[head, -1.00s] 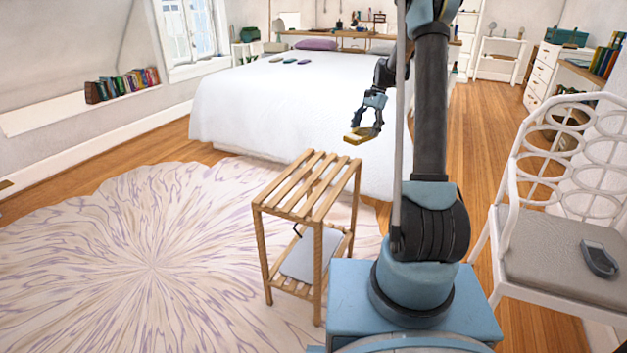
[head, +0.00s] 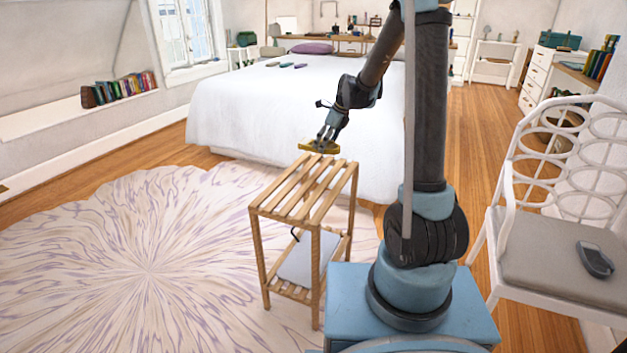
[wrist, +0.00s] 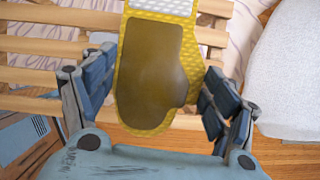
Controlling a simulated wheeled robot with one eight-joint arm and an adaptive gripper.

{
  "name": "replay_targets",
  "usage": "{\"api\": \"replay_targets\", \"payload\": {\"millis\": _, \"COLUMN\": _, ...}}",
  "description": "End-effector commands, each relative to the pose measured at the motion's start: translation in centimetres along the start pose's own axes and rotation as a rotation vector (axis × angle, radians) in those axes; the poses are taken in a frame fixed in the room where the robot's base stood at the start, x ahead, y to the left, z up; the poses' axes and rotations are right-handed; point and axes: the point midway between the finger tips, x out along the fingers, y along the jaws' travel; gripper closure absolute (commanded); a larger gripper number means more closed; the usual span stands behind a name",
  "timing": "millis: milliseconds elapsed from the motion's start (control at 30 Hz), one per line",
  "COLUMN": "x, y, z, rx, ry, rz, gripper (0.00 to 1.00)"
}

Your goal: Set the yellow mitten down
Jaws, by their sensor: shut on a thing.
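The yellow mitten (head: 319,147) is in my gripper (head: 326,140), just above the far end of the slatted wooden stand (head: 290,205) in the head view. In the wrist view the mitten (wrist: 150,75) has a darker palm, a yellow textured rim and a pale cuff. It lies between the two fingers of my gripper (wrist: 158,90), which is shut on it. The slats (wrist: 45,75) show behind and below the mitten. I cannot tell whether the mitten touches them.
The stand's top slats look bare, and a pale flat item (head: 308,257) rests on its lower shelf. The white bed (head: 290,110) is behind it. A white chair (head: 560,245) with a grey object (head: 594,260) stands at right. A round rug (head: 140,270) covers the left floor.

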Motion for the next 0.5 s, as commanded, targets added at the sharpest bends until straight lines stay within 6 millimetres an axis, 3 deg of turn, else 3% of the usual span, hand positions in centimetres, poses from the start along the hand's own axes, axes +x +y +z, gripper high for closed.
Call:
{"api": "replay_targets", "payload": {"millis": 300, "x": 4.3, "y": 0.1, "z": -1.7, "rx": 0.004, "ry": 0.0, "rz": -0.001, "gripper": 0.44}}
{"api": "replay_targets", "payload": {"millis": 500, "x": 5.3, "y": 0.1, "z": -2.1, "rx": 0.003, "ry": 0.0, "rz": -0.001, "gripper": 0.44}}
